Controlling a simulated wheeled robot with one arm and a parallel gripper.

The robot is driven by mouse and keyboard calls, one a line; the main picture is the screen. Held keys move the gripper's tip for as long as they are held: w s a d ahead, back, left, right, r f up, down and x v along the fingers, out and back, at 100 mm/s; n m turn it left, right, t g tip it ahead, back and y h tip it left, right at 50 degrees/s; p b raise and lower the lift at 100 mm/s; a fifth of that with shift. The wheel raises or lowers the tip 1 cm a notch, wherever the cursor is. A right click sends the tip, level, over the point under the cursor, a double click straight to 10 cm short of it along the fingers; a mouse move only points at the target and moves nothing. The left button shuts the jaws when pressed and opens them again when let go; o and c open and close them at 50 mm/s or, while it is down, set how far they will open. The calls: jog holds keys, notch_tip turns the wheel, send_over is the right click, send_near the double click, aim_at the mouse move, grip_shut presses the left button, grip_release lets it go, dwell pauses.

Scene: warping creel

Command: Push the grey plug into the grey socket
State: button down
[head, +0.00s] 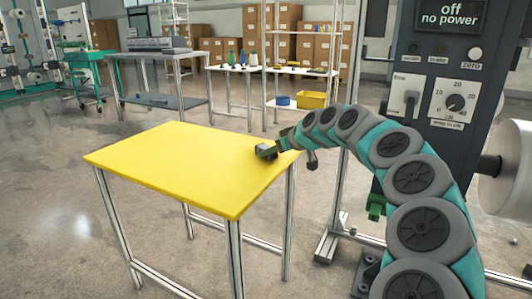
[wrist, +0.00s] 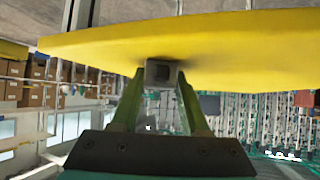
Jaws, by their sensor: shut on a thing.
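The grey plug (head: 266,152) is a small dark block at the right corner of the yellow table (head: 180,165). My gripper (head: 276,150) is shut on it, with the arm arching over from the right. In the wrist view the plug (wrist: 160,73) sits between the two green fingertips (wrist: 160,80), close to the yellow tabletop (wrist: 240,50). I cannot tell whether it touches the tabletop. I cannot make out the grey socket in either view. The control cabinet (head: 470,120) at the right reads "off no power".
A green fitting (head: 375,207) hangs low beside the cabinet, partly near my arm. A white roll (head: 505,170) is at the far right. The rest of the yellow tabletop is bare. Behind it stand a grey bench (head: 150,54) and a shelf with a yellow bin (head: 311,99).

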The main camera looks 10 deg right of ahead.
jog(key=shift+r, duration=0.1)
jog(key=shift+r+p, duration=0.8)
jog(key=shift+r, duration=1.4)
